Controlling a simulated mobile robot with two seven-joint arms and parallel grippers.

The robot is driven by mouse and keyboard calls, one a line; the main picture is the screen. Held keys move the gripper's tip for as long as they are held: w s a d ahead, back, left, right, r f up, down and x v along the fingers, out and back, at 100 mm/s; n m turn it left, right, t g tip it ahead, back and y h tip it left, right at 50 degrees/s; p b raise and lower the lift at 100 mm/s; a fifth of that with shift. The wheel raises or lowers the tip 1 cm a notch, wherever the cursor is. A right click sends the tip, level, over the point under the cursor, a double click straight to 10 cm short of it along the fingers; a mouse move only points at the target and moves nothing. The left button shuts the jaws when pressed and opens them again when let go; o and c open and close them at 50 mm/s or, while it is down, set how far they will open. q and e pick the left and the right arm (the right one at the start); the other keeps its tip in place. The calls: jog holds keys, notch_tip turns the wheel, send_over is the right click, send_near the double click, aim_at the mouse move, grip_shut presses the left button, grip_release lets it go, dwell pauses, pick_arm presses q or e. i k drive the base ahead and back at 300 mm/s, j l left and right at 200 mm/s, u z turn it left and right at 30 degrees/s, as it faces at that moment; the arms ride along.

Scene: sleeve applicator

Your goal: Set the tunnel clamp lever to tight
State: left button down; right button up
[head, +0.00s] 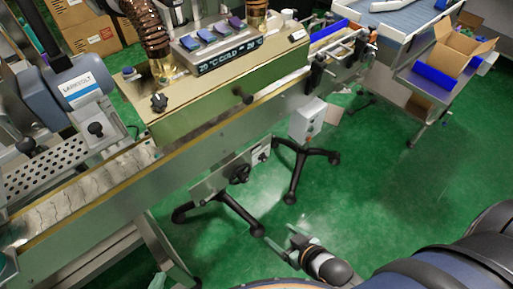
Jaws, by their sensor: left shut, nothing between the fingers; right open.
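The tunnel (215,95) is a long beige and green box over the conveyor in the upper middle of the head view. A black knob-ended lever (243,95) sticks out of its front side. A black star knob (159,102) stands on its left end. I cannot tell which of these is the clamp lever, and no tight mark is readable. My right gripper (280,231) is open and empty, low over the green floor and well apart from the tunnel. I cannot make out my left gripper.
The conveyor (175,160) runs diagonally below the tunnel. A blue-grey machine (70,90) and a perforated plate (40,175) stand left. A grey control box (306,118) and black stand legs (290,170) are in front. A cart with an open carton (458,50) is upper right. The floor right is clear.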

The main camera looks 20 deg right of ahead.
aim_at(203, 202)
jog(key=k+l+z, duration=0.35)
jog(key=k+l, duration=0.15)
jog(key=k+l+u, duration=0.15)
jog(key=l, duration=0.25)
jog(key=k+l+u, duration=0.15)
jog(key=l, duration=0.25)
jog(key=k+l+u, duration=0.1)
jog(key=l, duration=0.25)
jog(key=k, duration=0.05)
